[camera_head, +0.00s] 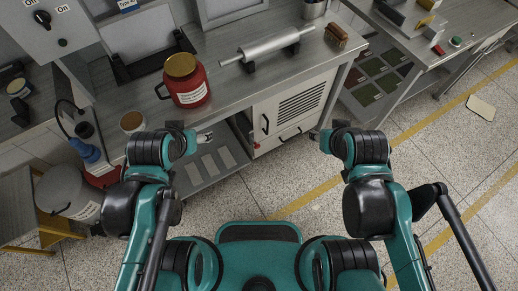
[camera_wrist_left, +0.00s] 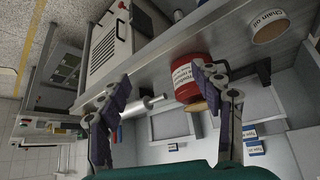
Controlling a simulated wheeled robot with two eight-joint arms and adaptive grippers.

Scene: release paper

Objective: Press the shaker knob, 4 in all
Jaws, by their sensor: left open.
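A black knob (camera_head: 45,18) with "On" labels beside it sits on a pale panel (camera_head: 72,25) at the top left of the head view. I cannot tell for certain that it is the shaker's knob. A small dark button (camera_head: 62,42) is below it. My left gripper (camera_head: 203,137) is in front of the bench, well right of and below the panel. In the left wrist view its two fingers (camera_wrist_left: 162,77) are spread apart with nothing held between them. My right gripper (camera_head: 321,138) is by the bench's right end, mostly hidden behind its wrist.
A red jar (camera_head: 187,88) with a gold lid and a grey cylinder on a stand (camera_head: 268,46) are on the bench (camera_head: 231,88). A "Chain oil" container (camera_wrist_left: 269,27) shows in the wrist view. A grey bucket (camera_head: 68,187) stands left. The floor (camera_head: 290,177) between my arms is clear.

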